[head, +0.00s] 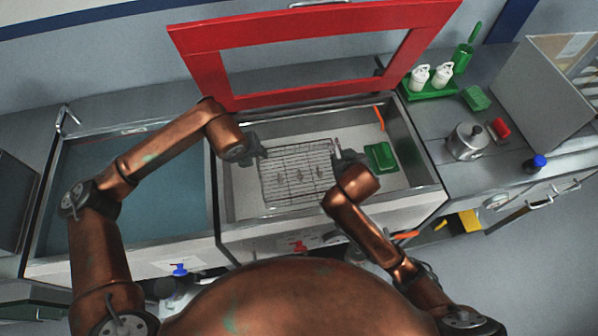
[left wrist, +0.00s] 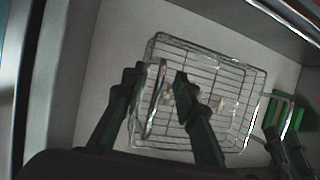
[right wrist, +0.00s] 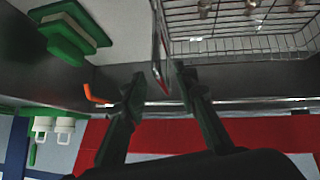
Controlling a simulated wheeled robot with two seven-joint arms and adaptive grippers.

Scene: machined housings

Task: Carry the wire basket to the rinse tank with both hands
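The wire basket (head: 297,185) sits in the right-hand tank (head: 240,205) and holds a few small metal parts. My left gripper (head: 257,148) is at its left side. In the left wrist view its fingers (left wrist: 156,84) stand apart, with a wire handle loop (left wrist: 152,115) of the basket between them. My right gripper (head: 346,160) is at the basket's right side. In the right wrist view its fingers (right wrist: 155,82) are apart on either side of the other handle (right wrist: 157,40). The left tank (head: 135,190), filled with bluish water, looks like the rinse tank.
A red-framed lid (head: 300,99) stands raised behind the right-hand tank. A green block (head: 380,157) and an orange hook-like piece (head: 379,118) are at that tank's right. A metal divider separates the tanks. The right counter holds a metal pot (head: 467,141) and white bottles (head: 442,75).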

